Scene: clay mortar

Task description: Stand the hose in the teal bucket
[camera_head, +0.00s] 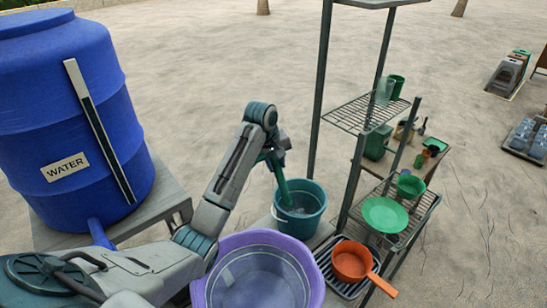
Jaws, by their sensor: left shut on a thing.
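The teal bucket (311,225) stands on a low grey surface near the middle of the view, with its handle hanging at the front. My left gripper (272,158) is above the bucket's back left rim and points down. It is shut on the green hose (283,188). The hose slants down from the gripper, and its lower end is inside the bucket's mouth. I cannot tell whether it touches the bucket's bottom. The gripper's fingers are small and partly hidden by my wrist. My right gripper is not in view.
A large purple tub (308,262) stands in front of the bucket. A blue water barrel (70,120) is at left. A wire shelf rack (345,118) rises just right of the bucket, with a green plate (384,214) and an orange pan (350,261) low down. Sandy ground lies behind.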

